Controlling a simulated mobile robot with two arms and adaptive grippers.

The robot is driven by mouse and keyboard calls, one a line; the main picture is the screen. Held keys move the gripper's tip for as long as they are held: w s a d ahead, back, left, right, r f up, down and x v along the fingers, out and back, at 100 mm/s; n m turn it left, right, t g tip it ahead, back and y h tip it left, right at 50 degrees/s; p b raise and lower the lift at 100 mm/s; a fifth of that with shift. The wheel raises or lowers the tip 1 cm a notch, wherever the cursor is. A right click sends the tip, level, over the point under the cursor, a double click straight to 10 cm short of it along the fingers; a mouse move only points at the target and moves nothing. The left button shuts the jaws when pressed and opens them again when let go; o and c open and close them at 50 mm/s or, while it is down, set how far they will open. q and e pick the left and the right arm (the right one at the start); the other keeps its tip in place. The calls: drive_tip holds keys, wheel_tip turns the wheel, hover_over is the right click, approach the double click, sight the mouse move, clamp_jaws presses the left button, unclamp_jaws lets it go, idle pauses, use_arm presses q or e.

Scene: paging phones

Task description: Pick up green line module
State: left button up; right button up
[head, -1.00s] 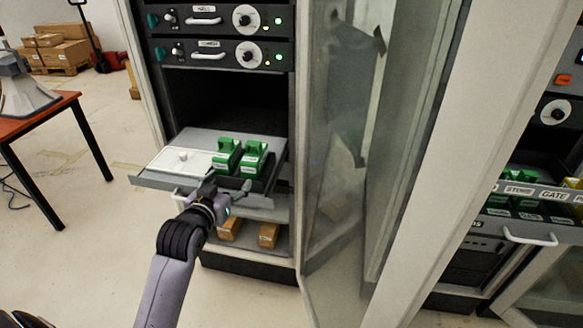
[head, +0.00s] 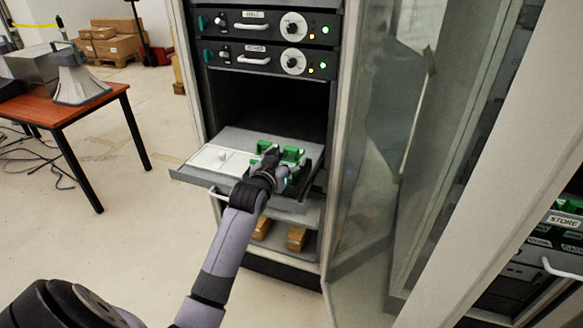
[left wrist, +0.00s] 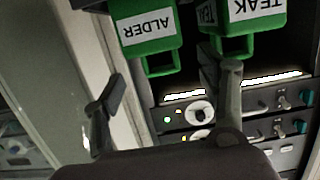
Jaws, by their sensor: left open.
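Two green line modules stand side by side on a pulled-out rack shelf (head: 188,177). In the left wrist view, where the picture is upside down, they are labelled ALDER (left wrist: 147,30) and TEAK (left wrist: 250,15). In the head view, one green module (head: 263,146) is at the left and another (head: 293,154) at the right, both partly hidden by my left gripper (head: 273,160). The gripper is open, its fingers spread to either side of the ALDER module's handle end in the wrist view. I cannot tell whether they touch it. My right gripper is not in view.
A glass door (head: 375,180) stands open just right of the shelf. Rack units with knobs (head: 294,61) are above, and brown blocks (head: 297,238) lie on a lower shelf. A wooden table (head: 60,108) with a horn speaker (head: 80,80) is at left.

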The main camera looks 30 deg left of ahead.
sight(291, 150)
use_arm(q)
drive_tip(key=shift+w+a, duration=0.15)
drive_tip(key=shift+w, duration=0.45)
drive_tip(key=shift+p+x, duration=0.6)
drive_tip(key=shift+x, duration=1.35)
drive_tip(key=shift+f, duration=0.1)
drive_tip(key=shift+c, duration=0.3)
clamp_jaws()
